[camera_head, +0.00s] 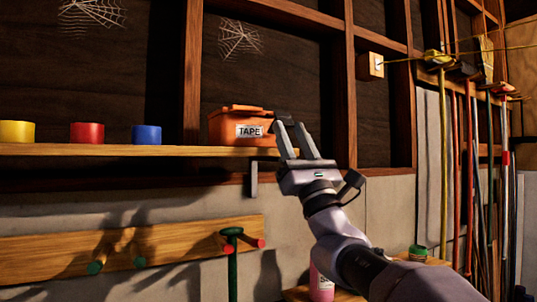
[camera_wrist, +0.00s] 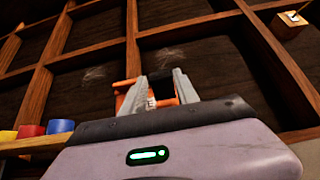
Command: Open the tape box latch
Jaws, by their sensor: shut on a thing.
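The orange tape box (camera_head: 222,129) stands on the wooden shelf, with a white "TAPE" label facing out. Its lid looks closed. My gripper (camera_head: 288,121) is at the box's right end, with its two fingers pointing up and in toward it. In the wrist view, orange parts of the tape box (camera_wrist: 121,87) show behind and between the fingers of my gripper (camera_wrist: 165,88). The gripper is shut on a part of the box at this end. The fingers hide that part, so I cannot make out the latch itself.
Yellow (camera_head: 17,132), red (camera_head: 87,133) and blue (camera_head: 146,135) tape rolls stand on the shelf (camera_head: 60,150) to the left. Below is a peg board (camera_head: 180,240). Long-handled tools (camera_head: 444,165) hang at the right. A pink bottle (camera_head: 321,286) stands low.

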